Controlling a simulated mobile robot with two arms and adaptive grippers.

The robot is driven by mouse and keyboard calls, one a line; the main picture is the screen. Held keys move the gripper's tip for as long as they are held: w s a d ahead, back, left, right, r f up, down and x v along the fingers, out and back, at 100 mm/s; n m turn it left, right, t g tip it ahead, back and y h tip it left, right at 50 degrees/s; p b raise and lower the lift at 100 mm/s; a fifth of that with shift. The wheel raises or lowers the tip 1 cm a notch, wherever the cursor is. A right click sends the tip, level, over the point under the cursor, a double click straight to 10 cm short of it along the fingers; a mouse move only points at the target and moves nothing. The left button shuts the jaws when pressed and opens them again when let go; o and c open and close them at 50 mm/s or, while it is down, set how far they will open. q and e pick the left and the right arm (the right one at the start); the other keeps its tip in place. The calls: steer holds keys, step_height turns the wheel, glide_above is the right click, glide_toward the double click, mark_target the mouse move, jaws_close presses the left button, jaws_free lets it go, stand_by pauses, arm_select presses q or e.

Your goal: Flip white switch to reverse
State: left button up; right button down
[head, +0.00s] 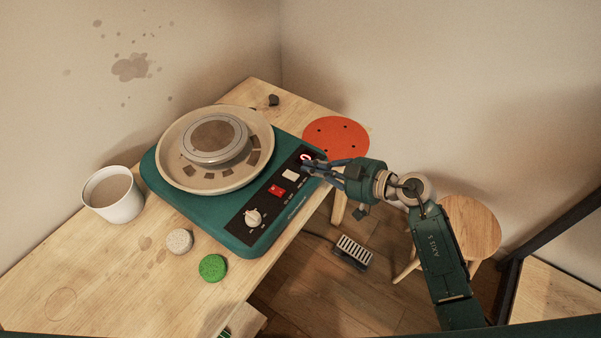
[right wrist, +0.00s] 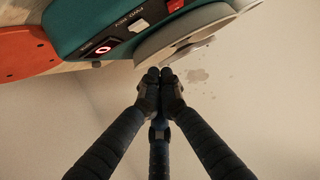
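The white switch (head: 291,175) is on the dark control panel of the green pottery wheel (head: 215,228). It sits between a red switch (head: 276,190) and a small display with a red ring (head: 306,157). The white switch also shows at the top of the right wrist view (right wrist: 138,25). My right gripper (head: 309,168) is at the panel's right end, close to the display and the white switch. In the right wrist view its fingertips (right wrist: 159,75) are together with nothing between them. Contact with the panel cannot be told. My left gripper is not in view.
A white knob (head: 253,217) is at the panel's near end. The wheel's pan (head: 170,160) fills the wheel's top. A white cup (head: 113,196), a green sponge (head: 212,268) and a pale round piece (head: 179,241) are left. An orange-red disc (head: 336,138) lies behind the gripper. A stool (head: 470,228) stands right.

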mark_target(291, 175)
steer(key=x, duration=0.4)
step_height(291, 175, down, 3)
steer(key=shift+w+a+r, duration=0.1)
steer(key=shift+a+r, duration=0.05)
steer(key=shift+d+f+b, duration=0.2)
steer(key=shift+f+b, duration=0.15)
steer(key=shift+f, duration=0.45)
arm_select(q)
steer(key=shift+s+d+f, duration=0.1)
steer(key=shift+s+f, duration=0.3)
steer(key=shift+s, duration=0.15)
